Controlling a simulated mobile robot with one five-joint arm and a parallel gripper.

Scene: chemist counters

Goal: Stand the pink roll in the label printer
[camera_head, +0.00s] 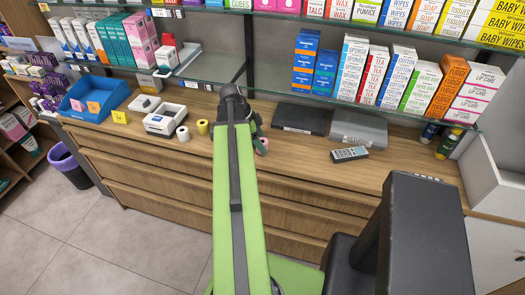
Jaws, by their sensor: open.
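The pink roll (262,146) stands on the wooden counter just right of my green arm, partly hidden by it. My gripper (258,132) is close to the roll, mostly behind the arm; it is open, and I cannot tell whether its fingers are around the roll or touching it. The label printer (158,122) is a white box with a dark opening at its top, on the counter to the left.
A white roll (183,134) and a yellow roll (203,127) stand between the printer and my arm. A blue tray (97,88) is farther left. A dark flat box (300,118), a grey box (358,128) and a remote (349,154) lie right. A glass shelf (270,88) overhangs the counter.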

